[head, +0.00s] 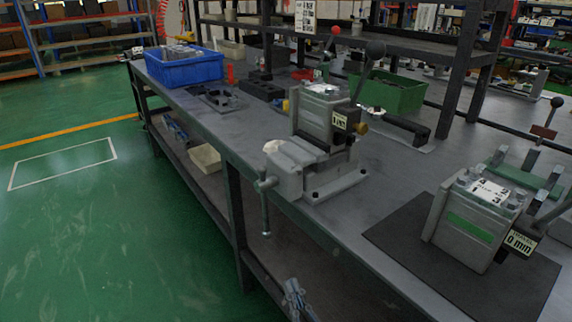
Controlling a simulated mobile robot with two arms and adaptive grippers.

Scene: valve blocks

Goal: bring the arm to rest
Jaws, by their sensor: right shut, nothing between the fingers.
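My right gripper (293,287) shows small at the bottom edge, shut and empty, in front of the workbench (213,118) near its lower shelf. It appears apart from everything around it. My left gripper is not in view. A grey valve block (312,118) with a black-knobbed lever and a label sits at the grey vise (290,177) on the bench's front edge.
A blue bin (184,71) stands at the far left end of the bench. A green bin (389,97) stands behind the vise. A dark rack (467,70) rises behind the bench. The vise handle (265,205) juts past the bench edge. The green floor (95,235) at left is clear.

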